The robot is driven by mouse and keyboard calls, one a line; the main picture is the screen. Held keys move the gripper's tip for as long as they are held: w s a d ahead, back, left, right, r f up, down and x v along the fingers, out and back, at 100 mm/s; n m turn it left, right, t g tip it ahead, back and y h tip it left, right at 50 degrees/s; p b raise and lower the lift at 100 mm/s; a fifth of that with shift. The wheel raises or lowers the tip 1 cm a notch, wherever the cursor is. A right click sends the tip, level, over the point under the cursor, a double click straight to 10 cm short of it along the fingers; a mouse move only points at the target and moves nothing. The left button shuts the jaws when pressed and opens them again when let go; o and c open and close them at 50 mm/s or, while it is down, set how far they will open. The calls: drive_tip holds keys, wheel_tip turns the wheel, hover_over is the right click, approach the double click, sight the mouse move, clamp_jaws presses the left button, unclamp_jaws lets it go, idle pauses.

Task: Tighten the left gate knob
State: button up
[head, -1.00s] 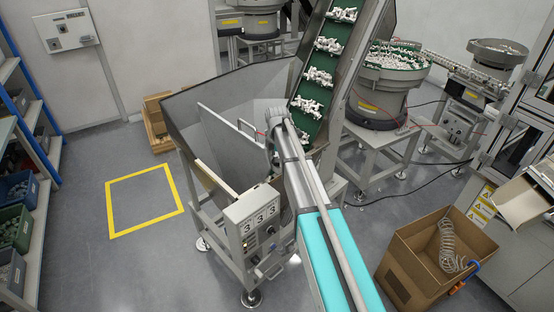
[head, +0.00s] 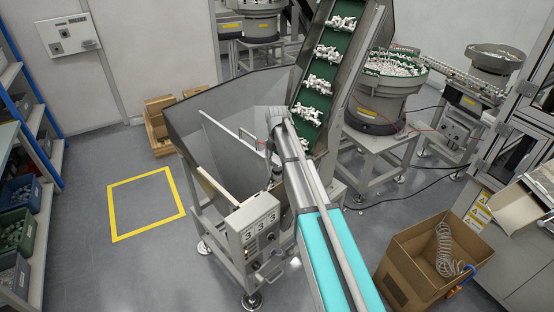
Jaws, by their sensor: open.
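The grey hopper (head: 186,128) stands in the middle, with a flat gate panel (head: 222,145) inside its open top. A small loop handle (head: 248,138) sits on the panel's upper edge. I cannot make out the left gate knob; it is too small or hidden by the hopper wall or my arm. My arm reaches from the bottom edge to the hopper's right side. My gripper (head: 276,176) is small and dark below the arm's end, by the hopper's inner right side. It is open, and I see nothing in it.
A control box (head: 252,229) with displays is on the hopper's front. The green cleated conveyor (head: 312,97) rises close behind my arm, carrying white parts. A cardboard box (head: 412,277) stands at the right. Clear floor with a yellow square (head: 180,192) lies left.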

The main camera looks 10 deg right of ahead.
sight(277, 168)
drive_tip(key=shift+r+p, duration=4.45)
drive_tip(key=shift+r, duration=0.3)
drive_tip(key=s+f+m+b, duration=2.2)
drive_tip(key=s+f+b, duration=0.4)
drive_tip(key=f+b, duration=0.5)
drive_tip(key=shift+s+m, duration=0.3)
drive_tip(key=shift+s, duration=0.05)
drive_tip(key=shift+s+a+m, duration=0.15)
drive_tip(key=shift+s+m, duration=0.85)
drive_tip(key=shift+s, duration=0.2)
